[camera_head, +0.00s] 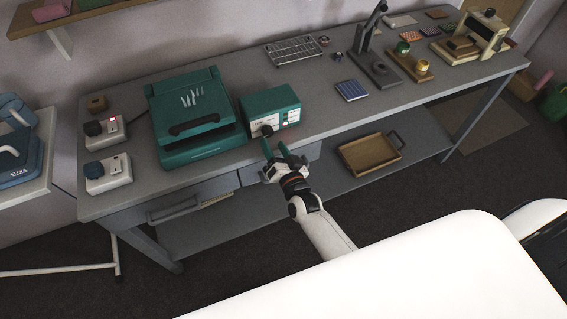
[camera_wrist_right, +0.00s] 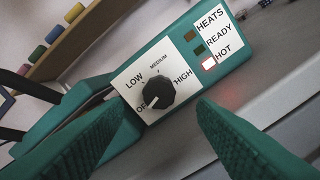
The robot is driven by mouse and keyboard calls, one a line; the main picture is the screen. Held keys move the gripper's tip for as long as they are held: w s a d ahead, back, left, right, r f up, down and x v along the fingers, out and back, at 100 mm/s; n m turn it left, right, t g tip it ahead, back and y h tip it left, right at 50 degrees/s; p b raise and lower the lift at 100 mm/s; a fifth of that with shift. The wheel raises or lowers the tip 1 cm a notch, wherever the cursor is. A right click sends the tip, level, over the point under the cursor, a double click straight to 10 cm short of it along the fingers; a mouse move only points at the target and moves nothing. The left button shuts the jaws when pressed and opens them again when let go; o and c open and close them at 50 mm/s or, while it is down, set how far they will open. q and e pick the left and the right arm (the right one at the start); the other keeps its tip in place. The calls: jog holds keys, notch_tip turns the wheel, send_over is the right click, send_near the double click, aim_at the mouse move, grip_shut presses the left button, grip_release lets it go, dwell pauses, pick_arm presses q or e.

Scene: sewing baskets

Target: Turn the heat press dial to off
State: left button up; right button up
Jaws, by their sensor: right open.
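The heat press control box (camera_head: 270,110) is green and stands beside the green heat press (camera_head: 195,118) on the bench. Its black dial (camera_head: 267,131) is on the front face. In the right wrist view the dial (camera_wrist_right: 160,91) sits on a white plate marked LOW, MEDIUM, HIGH and a partly hidden OFF. The dial's white mark points down-left, towards the OFF lettering. My right gripper (camera_head: 275,144) is open just in front of the dial. Its green fingers (camera_wrist_right: 158,130) lie apart, not touching the dial in the wrist view. My left gripper is not in view.
The HOT lamp (camera_wrist_right: 208,64) looks lit; the other two look dim. White switch boxes (camera_head: 108,172) stand left of the press. A blue pad (camera_head: 351,90) and a wire rack (camera_head: 293,50) lie to the right. A tan tray (camera_head: 370,155) is on the lower shelf.

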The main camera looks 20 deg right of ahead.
jog(key=s, duration=0.7)
jog(key=shift+s+b, duration=0.35)
jog(key=shift+b, duration=0.05)
jog(key=shift+d, duration=0.15)
jog(key=s+f+n+g+y, duration=0.1)
jog(key=s+f+n+g, duration=0.25)
jog(key=s+f, duration=0.65)
jog(key=s+f+n+g, duration=0.2)
jog(key=s+f+g, duration=0.25)
jog(key=f, duration=1.25)
jog(key=s+d+f+n+g, duration=0.1)
jog(key=s+d+f+g, duration=0.1)
jog(key=s, duration=0.6)
jog(key=s+d+f+n+g+h, duration=0.1)
jog(key=s+d+f+g, duration=0.1)
jog(key=s+f+g, duration=0.2)
jog(key=s+d+f+n+g, duration=0.2)
jog(key=s+f, duration=0.5)
jog(key=s, duration=0.5)
jog(key=shift+s+g+h, duration=0.15)
jog(key=shift+g+h, duration=0.15)
jog(key=shift+g, duration=0.2)
